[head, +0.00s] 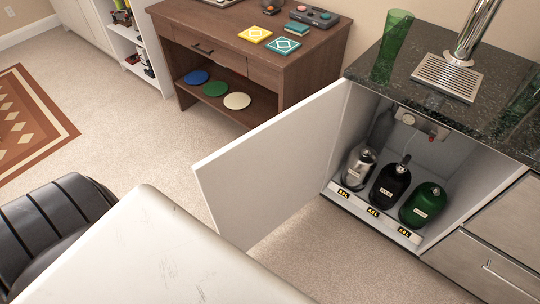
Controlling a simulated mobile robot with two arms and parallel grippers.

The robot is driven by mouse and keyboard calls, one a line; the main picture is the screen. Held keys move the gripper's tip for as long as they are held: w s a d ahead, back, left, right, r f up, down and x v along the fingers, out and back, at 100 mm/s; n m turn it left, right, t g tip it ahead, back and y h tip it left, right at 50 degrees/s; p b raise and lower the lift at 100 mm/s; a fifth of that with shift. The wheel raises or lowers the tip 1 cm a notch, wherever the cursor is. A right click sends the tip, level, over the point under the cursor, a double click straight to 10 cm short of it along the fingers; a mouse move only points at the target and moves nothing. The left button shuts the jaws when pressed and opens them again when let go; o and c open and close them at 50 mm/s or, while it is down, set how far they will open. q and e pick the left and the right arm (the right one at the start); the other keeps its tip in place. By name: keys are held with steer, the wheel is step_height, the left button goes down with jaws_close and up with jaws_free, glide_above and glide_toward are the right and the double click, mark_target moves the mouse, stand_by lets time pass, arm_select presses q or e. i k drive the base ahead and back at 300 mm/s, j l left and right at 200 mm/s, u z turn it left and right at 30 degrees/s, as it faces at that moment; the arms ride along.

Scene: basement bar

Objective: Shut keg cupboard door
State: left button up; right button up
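The white keg cupboard door (270,172) stands wide open, swung out to the left from the cupboard under the dark stone counter. Inside the keg cupboard (452,158) stand a silver keg (358,168), a black keg (389,188) and a green keg (423,205). Small yellow-on-black labels sit on the white sill in front of them. A gauge and hoses show on the back wall. Neither of my grippers is in the head view.
A pale marble-like top (165,255) fills the bottom left foreground, close to the door's lower edge. A black padded seat (50,232) is beside it. A wooden side table (250,70) stands behind the door. A green glass (391,46) stands on the counter (400,72). Carpet before the cupboard is clear.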

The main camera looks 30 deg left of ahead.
mark_target(249, 187)
steer(key=k+j+z, duration=0.2)
steer(key=j, duration=0.35)
steer(key=k+j+z, duration=0.25)
steer(key=j, duration=0.25)
steer(key=k+j+z, duration=0.2)
steer(key=k+j, duration=0.15)
steer(key=i+j+z, duration=0.25)
steer(key=j, duration=0.8)
steer(key=k+j+z, duration=0.1)
steer(key=j+z, duration=0.15)
steer(key=j, duration=0.8)
